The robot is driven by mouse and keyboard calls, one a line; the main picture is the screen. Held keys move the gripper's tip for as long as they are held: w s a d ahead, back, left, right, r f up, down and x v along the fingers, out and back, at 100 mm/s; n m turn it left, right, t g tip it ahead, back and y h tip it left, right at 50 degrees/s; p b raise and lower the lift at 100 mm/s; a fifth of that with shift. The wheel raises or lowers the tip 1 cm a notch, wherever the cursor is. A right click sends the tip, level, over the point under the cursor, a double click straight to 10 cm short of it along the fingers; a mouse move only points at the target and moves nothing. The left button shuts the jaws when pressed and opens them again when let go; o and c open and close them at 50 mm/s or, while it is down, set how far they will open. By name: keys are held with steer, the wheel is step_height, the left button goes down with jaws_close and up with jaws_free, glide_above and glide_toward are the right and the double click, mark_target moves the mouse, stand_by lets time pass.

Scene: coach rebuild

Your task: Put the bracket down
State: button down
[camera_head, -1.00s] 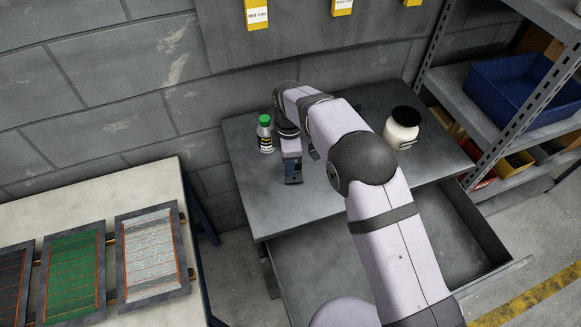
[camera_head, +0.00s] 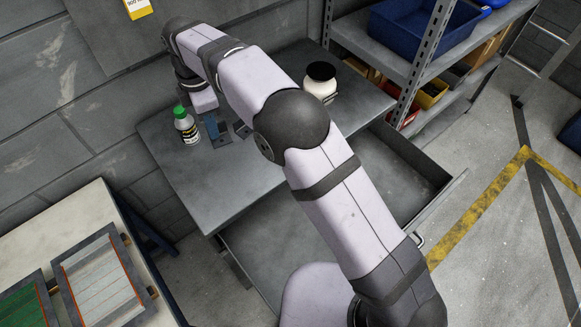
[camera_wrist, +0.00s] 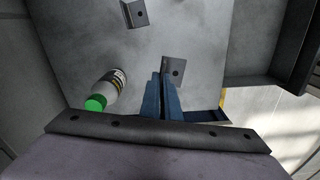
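My gripper (camera_wrist: 158,93) has narrow blue fingers, close together and pointing down at the grey tabletop. A small dark grey bracket (camera_wrist: 176,72) with a hole is at the fingertips, one flange apparently pinched between them. Whether it touches the tabletop is unclear. In the head view my gripper (camera_head: 212,127) is just right of the white bottle with a green cap (camera_head: 186,127), with the bracket (camera_head: 222,140) below it. A second bracket (camera_wrist: 134,13) stands apart on the tabletop in the wrist view; in the head view it is partly hidden by my arm.
The bottle (camera_wrist: 106,88) stands close to the left of my fingers. A white jar with a black lid (camera_head: 320,84) stands at the table's back right. The grey table (camera_head: 200,187) has clear space at the front left. An open drawer (camera_head: 410,165) sticks out below it.

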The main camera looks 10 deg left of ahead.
steer(key=w+d+m, duration=0.2)
steer(key=w+d, duration=0.3)
steer(key=d, duration=0.5)
steer(key=w+d+m, duration=0.3)
steer(key=w+d, duration=0.1)
steer(key=d, duration=0.5)
steer(key=w+d+m, duration=0.2)
steer(key=w+d, duration=0.3)
steer(key=d, duration=0.5)
steer(key=s+d+f+m, duration=0.2)
steer(key=d, duration=0.5)
steer(key=s+d+f+m, duration=0.1)
steer(key=s+d+f, duration=0.2)
steer(key=d, duration=0.4)
steer(key=s+d+f+m, duration=0.2)
steer(key=d, duration=0.5)
step_height(320, 180, down, 10)
steer(key=s+d+m, duration=0.3)
steer(key=shift+m, duration=0.3)
steer(key=shift+f, duration=0.15)
